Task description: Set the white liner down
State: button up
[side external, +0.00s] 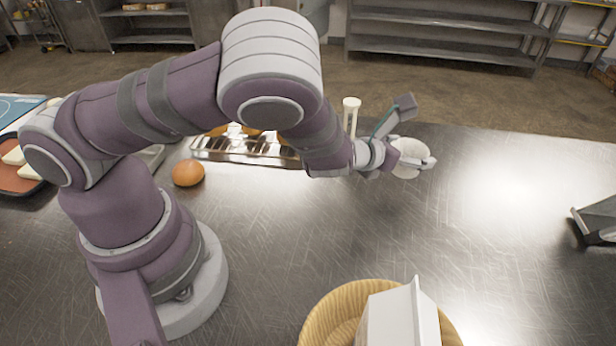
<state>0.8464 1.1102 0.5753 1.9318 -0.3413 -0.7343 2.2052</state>
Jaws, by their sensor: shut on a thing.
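The white liner (411,148) shows as a small round white shape at the end of my arm, on the right of the rack. My gripper (424,162) is shut on it, with a finger across its front. The fingers hide part of the liner. I cannot tell how far its underside is from the steel counter (500,240).
A metal rack (235,150) with brown buns and a white post-like item (351,108) stand behind my arm. A loose bun (188,173) lies left. A wicker basket (325,315) with a white box-like item (400,315) is in front. The right counter is mostly clear.

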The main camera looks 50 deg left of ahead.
notch_tip(320, 180, down, 6)
jog(key=o, duration=0.7)
